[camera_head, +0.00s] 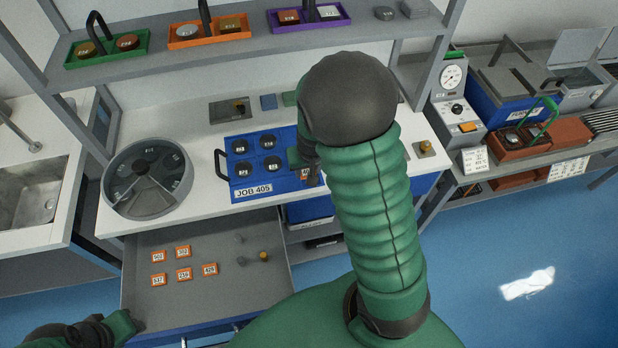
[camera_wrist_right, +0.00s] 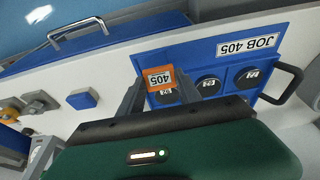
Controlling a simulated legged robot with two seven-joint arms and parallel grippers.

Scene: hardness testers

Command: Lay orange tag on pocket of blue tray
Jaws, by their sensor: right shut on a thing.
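The blue tray (camera_head: 283,183) marked JOB 405 lies on the white bench, with round labelled pieces in its visible pockets. It also shows in the wrist view (camera_wrist_right: 222,68). My right gripper (camera_head: 305,172) is over the tray's right part, shut on a small orange tag (camera_wrist_right: 160,78) reading 405. In the wrist view the tag sits between my fingertips (camera_wrist_right: 158,84), in front of the tray. I cannot tell whether it touches the tray. My right arm hides the tray's right side. My left arm is at the lower left by the drawer; its finger opening does not show clearly.
An open drawer (camera_head: 215,240) below the bench holds several orange tags (camera_head: 183,274) and small knobs. A round grey sectioned dish (camera_head: 146,180) stands left of the tray. A shelf with small trays (camera_head: 208,30) runs above. A hardness tester (camera_head: 457,100) stands right.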

